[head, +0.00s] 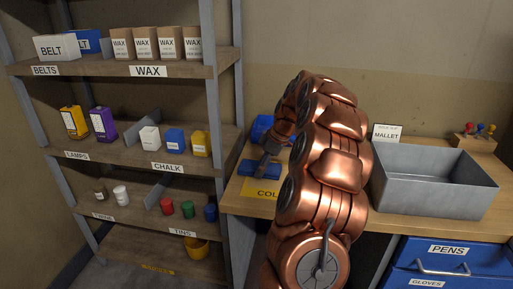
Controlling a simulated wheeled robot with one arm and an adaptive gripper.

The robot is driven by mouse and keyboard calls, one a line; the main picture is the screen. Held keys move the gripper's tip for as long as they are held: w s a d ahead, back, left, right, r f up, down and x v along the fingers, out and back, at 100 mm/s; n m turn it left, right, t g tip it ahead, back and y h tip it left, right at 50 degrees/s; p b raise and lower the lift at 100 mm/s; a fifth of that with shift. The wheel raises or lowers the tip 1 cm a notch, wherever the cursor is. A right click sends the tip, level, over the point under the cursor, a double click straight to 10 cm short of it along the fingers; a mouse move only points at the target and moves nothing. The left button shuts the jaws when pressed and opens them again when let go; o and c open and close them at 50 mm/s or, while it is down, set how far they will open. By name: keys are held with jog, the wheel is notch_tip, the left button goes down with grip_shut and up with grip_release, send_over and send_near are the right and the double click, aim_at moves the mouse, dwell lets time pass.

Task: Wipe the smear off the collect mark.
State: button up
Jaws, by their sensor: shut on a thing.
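The collect mark (262,191) is a yellow patch on the wooden bench, with dark letters "COL" showing. My arm hides its right part. A flat blue block (252,168), perhaps a sponge or a folded cloth, is at the far edge of the yellow patch. My gripper (266,158) points down and is shut on this blue block. I cannot tell whether the block presses on the patch or hovers just above it. I cannot make out a smear on the visible part of the mark.
Another blue object (262,127) stands behind my gripper. An empty grey metal tray (432,190) is to the right, with a "MALLET" card (387,133) behind it and a pegged wooden block (474,142). Shelves of labelled goods (140,150) stand left; blue drawers (447,260) lie below.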

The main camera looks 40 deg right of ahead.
jog(key=shift+w+a+r, duration=0.1)
jog(key=shift+w+a, duration=0.1)
jog(key=shift+w, duration=0.1)
jog(key=shift+s+r+p, duration=0.1)
jog(key=shift+r+p, duration=0.5)
jog(key=shift+r, duration=3.5)
